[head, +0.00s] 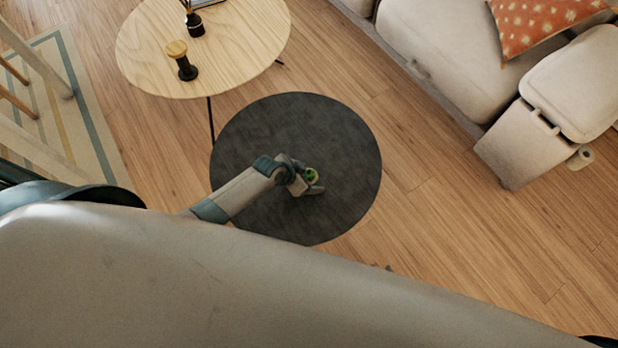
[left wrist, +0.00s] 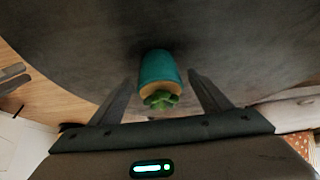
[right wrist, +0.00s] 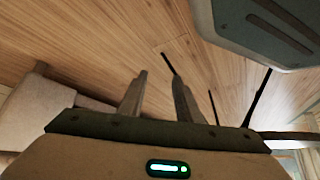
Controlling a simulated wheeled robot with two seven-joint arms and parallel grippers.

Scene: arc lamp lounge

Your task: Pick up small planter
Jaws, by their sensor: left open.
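The small planter is a teal pot (left wrist: 159,68) with an orange-tan rim and a green succulent, seen between the fingers in the left wrist view. In the head view its green top (head: 311,176) shows over the dark round table (head: 340,130); the gripper partly hides the pot. My left gripper (head: 309,179) is open, with one finger on each side of the planter; gaps show between pot and fingers in the left wrist view (left wrist: 163,76). My right gripper (right wrist: 159,73) has its fingers apart, with nothing between them, over wooden floor.
A pale wooden table (head: 235,50) holds a black item with a wooden top (head: 181,60) and a small dark vase (head: 194,25). A beige sofa (head: 430,50) stands at the upper right. A striped rug (head: 95,125) lies at left. The dark tabletop around the planter looks clear.

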